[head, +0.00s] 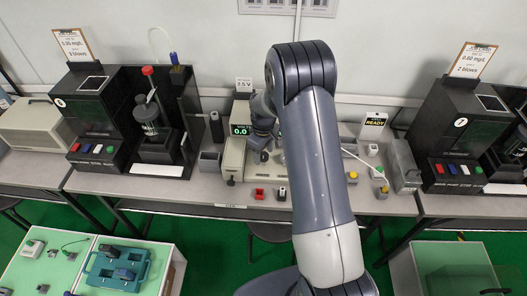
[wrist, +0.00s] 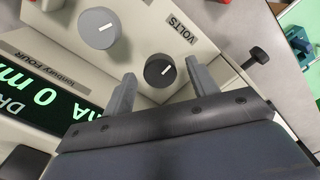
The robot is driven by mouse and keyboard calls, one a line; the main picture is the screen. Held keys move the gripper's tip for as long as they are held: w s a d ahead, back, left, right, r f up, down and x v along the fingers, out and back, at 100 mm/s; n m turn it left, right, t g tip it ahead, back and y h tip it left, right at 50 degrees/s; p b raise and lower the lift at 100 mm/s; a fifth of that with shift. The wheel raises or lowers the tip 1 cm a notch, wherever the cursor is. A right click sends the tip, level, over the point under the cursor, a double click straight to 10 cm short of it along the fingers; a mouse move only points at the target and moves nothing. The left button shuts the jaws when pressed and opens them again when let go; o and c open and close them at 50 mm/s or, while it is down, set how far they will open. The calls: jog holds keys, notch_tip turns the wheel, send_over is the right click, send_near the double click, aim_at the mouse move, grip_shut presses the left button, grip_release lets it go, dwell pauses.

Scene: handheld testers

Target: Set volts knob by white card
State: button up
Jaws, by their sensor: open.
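The white card (head: 244,84) stands behind the beige meter (head: 235,158) and appears to read 7.5 V. The meter's green display reads 0.0. In the wrist view a black knob (wrist: 160,70) with a white pointer line sits near the VOLTS label (wrist: 181,28). A larger grey knob (wrist: 98,28) is up and left of it. My gripper (wrist: 163,90) is open, its fingers on either side of the black knob in the picture; I cannot tell whether they touch it. In the head view my gripper (head: 262,140) is at the meter's front, partly hidden by my arm.
A black thumbscrew (wrist: 257,55) sticks out beside the panel. Red (head: 259,193) and white-topped (head: 282,193) small parts stand in front of the meter. Black testers stand left (head: 90,110) and right (head: 455,130). The bench front is mostly clear.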

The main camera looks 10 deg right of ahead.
jog(key=shift+c, duration=0.3)
jog(key=c, duration=0.9)
jog(key=shift+c, duration=0.2)
jog(key=m+b, duration=0.2)
jog(key=m, duration=0.1)
jog(key=shift+f+m+b, duration=0.15)
jog(key=shift+m+b, duration=0.25)
jog(key=m+b, duration=0.2)
jog(key=m, duration=0.3)
jog(key=m+b, duration=0.1)
jog(key=m, duration=0.4)
jog(key=shift+m+b, duration=0.35)
jog(key=shift+m, duration=0.05)
jog(key=m, duration=0.5)
jog(key=shift+r+b, duration=0.2)
jog(key=shift+b, duration=0.15)
